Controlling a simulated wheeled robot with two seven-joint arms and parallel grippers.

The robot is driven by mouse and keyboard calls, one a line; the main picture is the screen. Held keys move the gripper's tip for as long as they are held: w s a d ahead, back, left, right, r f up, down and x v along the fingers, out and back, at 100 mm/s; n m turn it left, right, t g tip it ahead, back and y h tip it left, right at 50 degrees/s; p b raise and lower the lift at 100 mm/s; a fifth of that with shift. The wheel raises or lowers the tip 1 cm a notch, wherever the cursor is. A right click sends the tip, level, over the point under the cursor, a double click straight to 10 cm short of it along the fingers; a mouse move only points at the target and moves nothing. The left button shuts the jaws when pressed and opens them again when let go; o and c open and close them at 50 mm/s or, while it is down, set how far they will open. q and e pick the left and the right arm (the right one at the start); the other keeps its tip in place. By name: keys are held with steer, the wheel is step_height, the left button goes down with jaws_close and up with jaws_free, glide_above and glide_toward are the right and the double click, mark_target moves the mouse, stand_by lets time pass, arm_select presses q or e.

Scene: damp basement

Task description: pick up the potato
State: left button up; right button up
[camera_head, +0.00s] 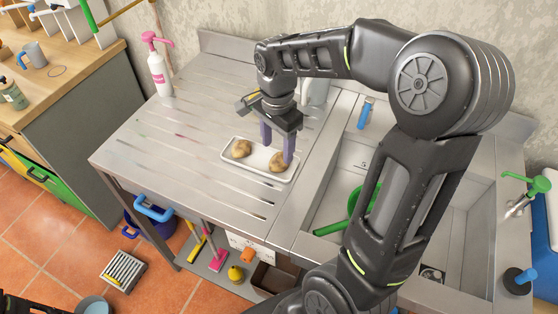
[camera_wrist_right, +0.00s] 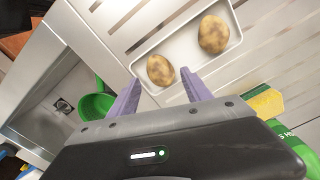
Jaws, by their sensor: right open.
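Two brown, mottled potatoes lie apart in a shallow white tray (camera_head: 230,163) on the metal drainboard. One potato (camera_head: 241,148) is at the tray's left end in the head view, and the other potato (camera_head: 279,162) is at the right end, nearer the sink. My right gripper (camera_head: 277,149) is open and empty over the right end, its purple fingers pointing down. In the right wrist view the sink-side potato (camera_wrist_right: 160,70) shows just beyond and between the fingertips (camera_wrist_right: 161,79); contact cannot be told. The other potato (camera_wrist_right: 213,34) is farther off. My left gripper does not show.
A pink-topped white pump bottle (camera_head: 158,68) stands at the back left. The drainboard (camera_head: 165,150) left of the tray is clear. A yellow-and-green sponge (camera_wrist_right: 263,103) shows in the wrist view.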

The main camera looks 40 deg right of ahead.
mark_target(278, 157)
step_height(278, 157, down, 5)
steer(key=shift+d+f+p, duration=0.1)
steer(key=shift+d+p, duration=0.05)
steer(key=shift+p, duration=0.55)
steer(key=shift+c, duration=0.3)
steer(key=c, duration=1.1)
steer(key=shift+c, duration=0.2)
step_height(278, 157, up, 10)
steer(key=shift+r+b, duration=0.1)
steer(key=shift+b, duration=0.65)
steer(key=shift+n, duration=0.3)
